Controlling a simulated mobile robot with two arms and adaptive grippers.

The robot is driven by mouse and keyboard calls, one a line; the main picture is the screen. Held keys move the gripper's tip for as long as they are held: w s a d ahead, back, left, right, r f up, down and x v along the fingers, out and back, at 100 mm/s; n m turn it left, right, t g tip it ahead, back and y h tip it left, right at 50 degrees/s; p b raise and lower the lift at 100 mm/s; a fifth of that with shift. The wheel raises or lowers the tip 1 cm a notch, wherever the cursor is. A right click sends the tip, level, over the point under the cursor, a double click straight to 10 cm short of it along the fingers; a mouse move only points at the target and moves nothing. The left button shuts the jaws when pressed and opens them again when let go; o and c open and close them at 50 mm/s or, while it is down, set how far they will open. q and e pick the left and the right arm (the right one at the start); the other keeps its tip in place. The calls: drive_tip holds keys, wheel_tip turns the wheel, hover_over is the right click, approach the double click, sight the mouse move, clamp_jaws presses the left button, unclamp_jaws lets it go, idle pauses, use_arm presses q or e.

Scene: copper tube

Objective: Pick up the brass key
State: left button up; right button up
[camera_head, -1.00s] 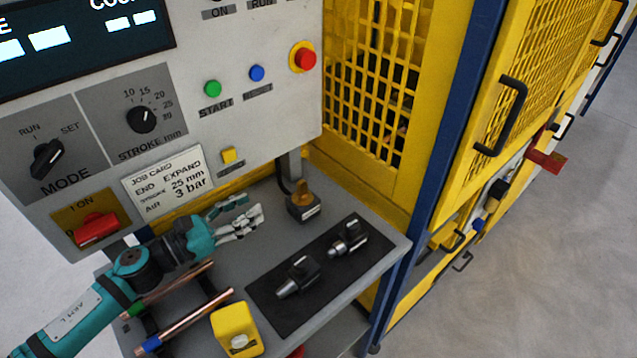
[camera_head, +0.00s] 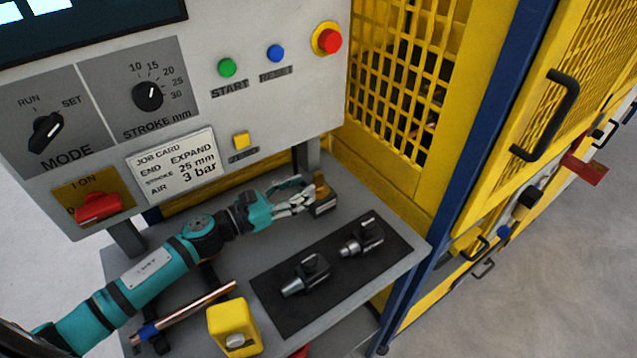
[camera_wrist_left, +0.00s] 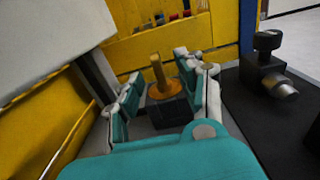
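The brass key (camera_head: 320,187) stands upright on a small dark block (camera_head: 325,207) at the back of the grey bench. In the left wrist view the brass key (camera_wrist_left: 158,72) has an upright stem above a wider round base, on the dark block (camera_wrist_left: 168,108). My left gripper (camera_head: 306,191) reaches it from the left. In the left wrist view my left gripper (camera_wrist_left: 158,82) is open, with one finger on each side of the key and block. A gap shows between the fingers and the key's stem. My right gripper is in neither view.
A black mat (camera_head: 275,290) with two dark metal fittings lies right of the arm. A yellow box (camera_head: 233,328) and a copper tube (camera_head: 190,312) are at the front. The control panel (camera_head: 215,110) rises behind, and a yellow mesh guard (camera_head: 400,80) stands at the back right.

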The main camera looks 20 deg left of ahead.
sight(314, 179)
use_arm(q)
drive_tip(key=p+x, duration=0.1)
drive_tip(key=x, duration=0.1)
drive_tip(key=p+x, duration=0.1)
drive_tip(key=x, duration=0.2)
drive_tip(key=shift+w+a+r+p, duration=0.15)
drive_tip(key=shift+r+p, duration=0.05)
drive_tip(key=shift+p, duration=0.2)
drive_tip(key=shift+w+d+f, duration=0.15)
drive_tip(key=shift+w+d, duration=0.05)
clamp_jaws()
